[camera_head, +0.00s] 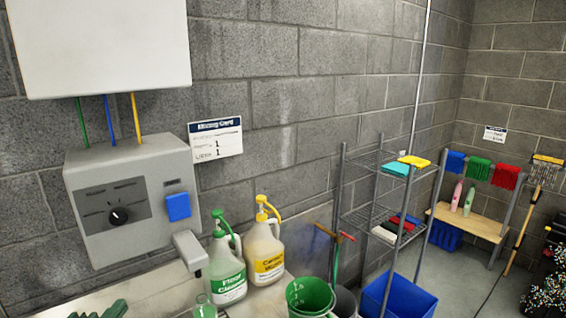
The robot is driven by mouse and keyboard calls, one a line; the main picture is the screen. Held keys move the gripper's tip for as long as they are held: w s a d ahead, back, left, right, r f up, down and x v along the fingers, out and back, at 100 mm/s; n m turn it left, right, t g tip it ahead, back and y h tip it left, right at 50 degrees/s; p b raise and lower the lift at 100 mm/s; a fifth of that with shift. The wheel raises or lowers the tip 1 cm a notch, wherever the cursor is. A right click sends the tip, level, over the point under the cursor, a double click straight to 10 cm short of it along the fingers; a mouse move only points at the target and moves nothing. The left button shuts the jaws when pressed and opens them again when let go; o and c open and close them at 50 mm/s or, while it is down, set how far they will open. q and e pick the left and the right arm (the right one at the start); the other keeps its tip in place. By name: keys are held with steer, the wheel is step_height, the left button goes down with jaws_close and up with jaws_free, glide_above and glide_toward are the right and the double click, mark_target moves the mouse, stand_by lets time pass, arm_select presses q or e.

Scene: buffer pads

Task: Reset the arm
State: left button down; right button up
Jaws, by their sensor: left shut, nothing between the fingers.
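I can make out neither my left nor my right gripper in the head view, and no arm of mine shows clearly. A green-capped jug (228,270) and a yellow-capped jug (264,249) stand on the counter beside the spout. A clear container with green in it (204,309) is cut off by the bottom edge.
A jagged green object (104,311) shows at the lower left. A green bucket (308,296) and a blue bin (398,299) are lower right of centre. A wire shelf (374,224) holds folded cloths. A wooden-topped bench (470,223) stands farther back, with floor showing before it.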

arm_select(q)
steer(key=s+d+f+n+g+y, duration=0.1)
steer(key=s+f+n+g+y, duration=0.1)
steer(key=s+f+n+g, duration=0.45)
steer(key=s+f+n+g+y, duration=0.3)
steer(key=s+f, duration=0.4)
steer(key=s, duration=0.4)
steer(key=s+d+f+g+h+b, duration=0.2)
steer(key=f+b, duration=0.3)
steer(key=f, duration=1.4)
steer(key=s+d+f+g+h+b, duration=0.1)
steer(key=d+f+b, duration=0.3)
steer(key=f, duration=1.4)
steer(key=s+a+f+n+g+h+b, duration=0.1)
steer(key=s+f+b, duration=0.3)
steer(key=s+f, duration=0.6)
steer(key=s+f+n+g+b, duration=0.2)
steer(key=s+f+b, duration=0.3)
steer(key=s+f, duration=0.5)
step_height(320, 180, down, 4)
steer(key=shift+s+a+r+h, duration=0.15)
steer(key=shift+s+a+h, duration=0.05)
steer(key=shift+a+h, duration=0.2)
arm_select(e)
step_height(320, 180, down, 19)
steer(key=s, duration=0.2)
steer(key=shift+r+g, duration=0.2)
steer(key=shift+g, duration=0.1)
